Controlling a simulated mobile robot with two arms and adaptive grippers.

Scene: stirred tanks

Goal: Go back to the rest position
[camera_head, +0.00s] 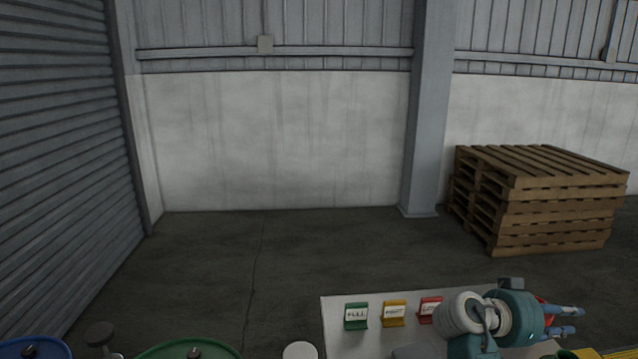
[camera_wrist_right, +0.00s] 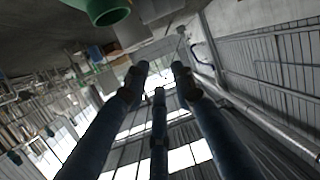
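My right gripper (camera_head: 572,321) is at the lower right of the head view, its blue fingers pointing right over the right part of a light board. In the right wrist view its three dark fingers (camera_wrist_right: 160,78) are spread apart with nothing between them. My left gripper is not in view. No object is held in the right gripper.
The light board (camera_head: 334,322) bears a green tag (camera_head: 356,316), a yellow tag (camera_head: 393,314) and a red tag (camera_head: 428,308). Blue (camera_head: 35,349) and green (camera_head: 185,350) round tops show at lower left. Stacked pallets (camera_head: 555,205) stand at back right. The floor between is clear.

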